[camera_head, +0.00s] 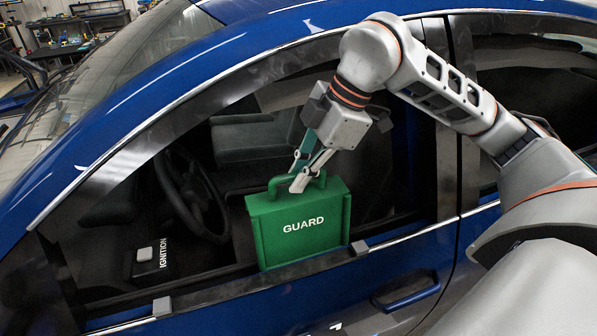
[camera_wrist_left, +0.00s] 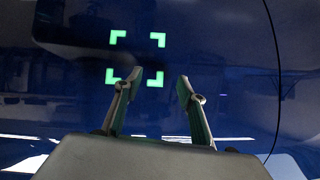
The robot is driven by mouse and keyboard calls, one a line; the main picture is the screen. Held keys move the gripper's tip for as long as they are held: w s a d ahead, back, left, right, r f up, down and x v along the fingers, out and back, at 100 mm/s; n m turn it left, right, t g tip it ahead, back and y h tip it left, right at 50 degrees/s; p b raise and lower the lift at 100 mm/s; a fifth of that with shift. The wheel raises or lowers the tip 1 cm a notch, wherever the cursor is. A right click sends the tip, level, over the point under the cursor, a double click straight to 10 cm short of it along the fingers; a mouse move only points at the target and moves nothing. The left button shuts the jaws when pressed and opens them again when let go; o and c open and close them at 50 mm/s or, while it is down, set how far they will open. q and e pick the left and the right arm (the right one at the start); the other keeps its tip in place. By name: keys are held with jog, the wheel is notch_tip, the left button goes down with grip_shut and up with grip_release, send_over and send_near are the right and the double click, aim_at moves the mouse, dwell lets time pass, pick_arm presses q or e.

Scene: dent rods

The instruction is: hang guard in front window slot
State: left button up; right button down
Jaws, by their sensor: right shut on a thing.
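The green guard (camera_head: 300,228), a box marked GUARD with a handle on top, stands upright at the lower sill of the car's front window (camera_head: 205,285). My right gripper (camera_head: 303,182) is shut on the guard's handle from above. The guard's lower edge is at the sill, between two small grey blocks (camera_head: 162,306) and (camera_head: 360,248); I cannot tell whether it rests in a slot. My left gripper (camera_wrist_left: 158,90) shows only in the left wrist view, its fingers apart and empty, facing the blue door with green corner marks (camera_wrist_left: 136,57).
Inside the car are a steering wheel (camera_head: 190,195), a seat (camera_head: 245,150) and a box marked IGNITION (camera_head: 145,262). A door handle (camera_head: 405,290) sits below right of the guard. A door seam (camera_wrist_left: 275,80) runs right of my left gripper.

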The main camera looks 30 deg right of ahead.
aim_at(302, 233)
jog(key=shift+s+f+b, duration=0.1)
jog(key=shift+f+b, duration=0.3)
jog(key=shift+f, duration=0.55)
jog(key=shift+s+f+b, duration=0.2)
jog(key=shift+f+b, duration=0.6)
jog(key=shift+b, duration=0.05)
jog(key=shift+s+a+f+b, duration=0.1)
jog(key=shift+s+f+b, duration=0.1)
jog(key=shift+f+b, duration=0.95)
jog(key=shift+s+a+f+b, duration=0.1)
jog(key=shift+s+f+b, duration=0.1)
jog(key=shift+f+b, duration=0.85)
jog(key=shift+s+f+b, duration=0.2)
jog(key=shift+f+b, duration=0.35)
jog(key=shift+f, duration=0.85)
jog(key=shift+s+f+b, duration=0.1)
jog(key=shift+f+b, duration=0.45)
jog(key=shift+f, duration=0.25)
pick_arm(q)
notch_tip(302, 233, down, 10)
jog(key=shift+s+a+b, duration=0.15)
jog(key=shift+s+b, duration=0.15)
jog(key=shift+b, duration=0.15)
pick_arm(e)
jog(key=shift+f, duration=0.6)
pick_arm(q)
jog(key=shift+w+r, duration=0.1)
